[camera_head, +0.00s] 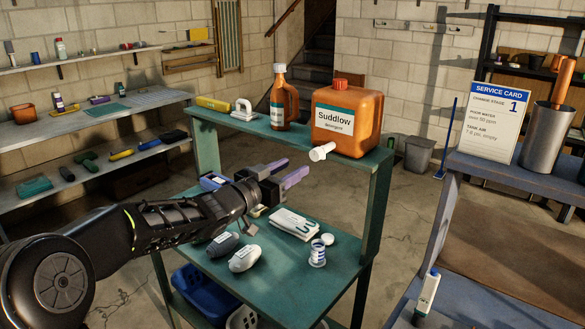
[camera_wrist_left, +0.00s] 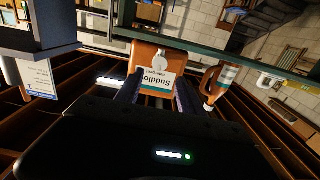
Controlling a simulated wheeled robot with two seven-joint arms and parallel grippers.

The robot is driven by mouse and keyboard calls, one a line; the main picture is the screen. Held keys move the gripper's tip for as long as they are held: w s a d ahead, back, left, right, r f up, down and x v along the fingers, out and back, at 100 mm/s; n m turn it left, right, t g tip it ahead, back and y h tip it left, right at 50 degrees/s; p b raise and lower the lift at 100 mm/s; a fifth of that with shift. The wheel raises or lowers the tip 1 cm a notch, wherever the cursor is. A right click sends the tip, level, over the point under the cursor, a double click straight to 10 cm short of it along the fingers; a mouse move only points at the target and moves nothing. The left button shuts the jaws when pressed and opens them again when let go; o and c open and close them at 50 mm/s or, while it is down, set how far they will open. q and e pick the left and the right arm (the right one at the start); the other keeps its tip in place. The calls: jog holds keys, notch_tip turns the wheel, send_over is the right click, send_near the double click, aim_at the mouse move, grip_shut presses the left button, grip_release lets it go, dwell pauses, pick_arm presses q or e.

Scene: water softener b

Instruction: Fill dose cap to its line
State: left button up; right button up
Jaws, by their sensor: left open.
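An orange jug labelled Suddlow (camera_head: 347,112), with a red cap, stands on the raised green shelf. A white spout (camera_head: 322,152) sticks out low at its front left. A small white cup with blue markings (camera_head: 317,254), perhaps the dose cap, stands upright on the lower green table; its fill is too small to tell. My left gripper (camera_head: 297,167) is open and empty, left of the spout and just below shelf height, apart from both. In the left wrist view the jug (camera_wrist_left: 155,78) appears upside down beyond the two fingers. My right gripper is not in view.
An orange handled bottle (camera_head: 283,103) stands left of the jug. A folded white cloth (camera_head: 293,224), a white lid (camera_head: 328,239) and two rounded packs (camera_head: 244,258) lie on the lower table. A service card (camera_head: 496,122) stands on the right bench. The shelf's right post (camera_head: 373,225) bounds the table.

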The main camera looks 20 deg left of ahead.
aim_at(314, 156)
pick_arm(q)
jog(key=p+x, duration=0.1)
jog(key=x, duration=0.8)
jog(key=shift+f, duration=0.1)
jog(key=shift+c, duration=0.5)
jog(key=c, duration=0.7)
jog(key=shift+o, duration=0.2)
